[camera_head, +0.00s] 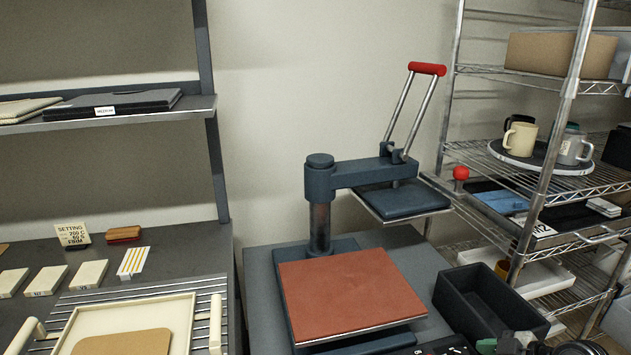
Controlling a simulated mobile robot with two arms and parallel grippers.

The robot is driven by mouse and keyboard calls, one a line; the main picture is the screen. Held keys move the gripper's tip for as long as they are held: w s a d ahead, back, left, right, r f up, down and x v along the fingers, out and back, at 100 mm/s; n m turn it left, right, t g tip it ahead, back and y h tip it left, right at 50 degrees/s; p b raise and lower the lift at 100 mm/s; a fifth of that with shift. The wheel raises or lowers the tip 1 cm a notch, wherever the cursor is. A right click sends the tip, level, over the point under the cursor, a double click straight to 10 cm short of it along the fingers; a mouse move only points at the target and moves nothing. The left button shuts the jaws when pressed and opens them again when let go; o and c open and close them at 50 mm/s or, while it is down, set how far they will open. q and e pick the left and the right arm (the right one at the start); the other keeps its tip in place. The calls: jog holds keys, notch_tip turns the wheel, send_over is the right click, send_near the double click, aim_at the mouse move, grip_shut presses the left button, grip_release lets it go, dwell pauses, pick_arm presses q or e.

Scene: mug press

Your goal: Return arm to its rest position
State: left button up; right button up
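The heat press stands on the grey bench with its upper platen (403,200) swung to the right of the post (319,205), clear of the red-brown lower pad (350,288). Its handle (427,69) has a red grip and metal bars, and points up. No gripper touches the press. A dark shape with green bits, cut off by the bottom edge at the right, looks like part of my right gripper (515,345); its fingers cannot be made out. My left gripper is not in view.
A black open bin (490,303) stands right of the press. A wire rack (540,175) with mugs on a round tray (540,158) is close behind it. A cream tray (180,320) lies on a slatted rack at left. A shelf (150,112) hangs above.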

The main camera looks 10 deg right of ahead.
jog(key=s+d+f+m+t+h+p, duration=0.15)
jog(key=d+f+m+h, duration=0.25)
jog(key=d+f, duration=0.55)
jog(key=s+d+f+m+g+h+p, duration=0.1)
jog(key=s+f+m, duration=0.1)
jog(key=s+f, duration=0.45)
jog(key=s+d+f+m+g+h+p, duration=0.15)
jog(key=s+f, duration=0.25)
jog(key=f, duration=0.5)
jog(key=s+a+f+m+g+p, duration=0.1)
jog(key=s+a+f+g, duration=0.1)
jog(key=s+a+f, duration=0.5)
jog(key=s+a+f+g, duration=0.1)
jog(key=s+a+f, duration=0.2)
jog(key=s+a, duration=0.2)
jog(key=s+a+f+g+p, duration=0.1)
jog(key=s+a+f, duration=0.3)
jog(key=s+a, duration=0.2)
jog(key=s+a+f+g+p, duration=0.1)
jog(key=s+a+f+g, duration=0.1)
jog(key=s+a, duration=0.3)
jog(key=a+f, duration=0.1)
jog(key=a, duration=0.3)
jog(key=shift+s+a+f+y, duration=0.15)
jog(key=shift+s+f+y, duration=0.1)
jog(key=shift+s+y, duration=0.1)
